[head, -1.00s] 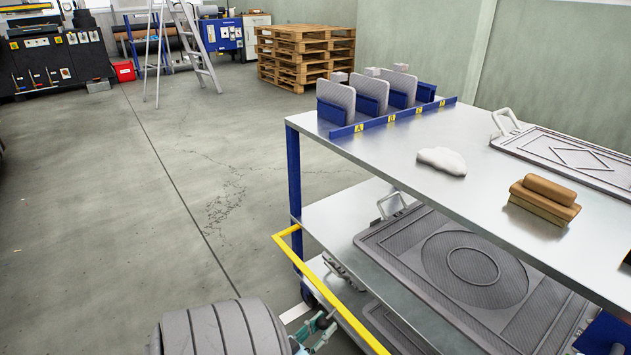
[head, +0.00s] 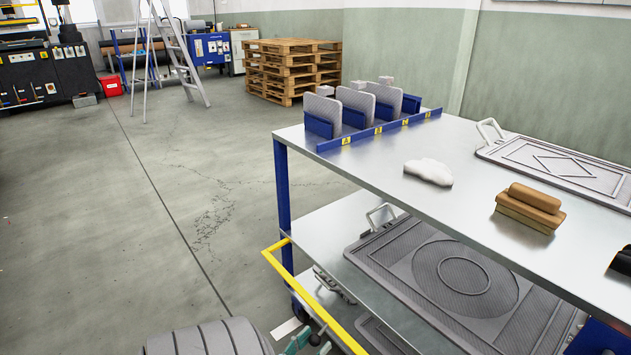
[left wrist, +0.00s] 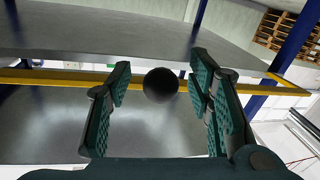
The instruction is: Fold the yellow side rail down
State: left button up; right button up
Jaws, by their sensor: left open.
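The yellow side rail (head: 315,301) runs along the near left side of the cart, at about the level of its lower shelf, and leaves the head view at the bottom. In the left wrist view the yellow rail (left wrist: 60,78) crosses from side to side behind the fingers. My left gripper (left wrist: 160,78) is open, its teal fingers on either side of a round dark knob (left wrist: 160,86) in front of the rail. I cannot tell whether the fingers touch the knob. In the head view only part of my left gripper (head: 305,341) shows, at the bottom edge beside the rail.
The cart's metal top (head: 340,170) carries a white cloth (head: 428,172), a brown block (head: 530,207), a framed plate (head: 560,165) and several upright pads in blue holders. A grey patterned plate (head: 465,275) lies on the lower shelf. The floor (head: 120,220) left of the cart is clear.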

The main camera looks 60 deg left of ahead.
pick_arm(q)
jog(key=v, duration=1.1)
jog(key=shift+s, duration=0.15)
jog(key=shift+f, duration=0.15)
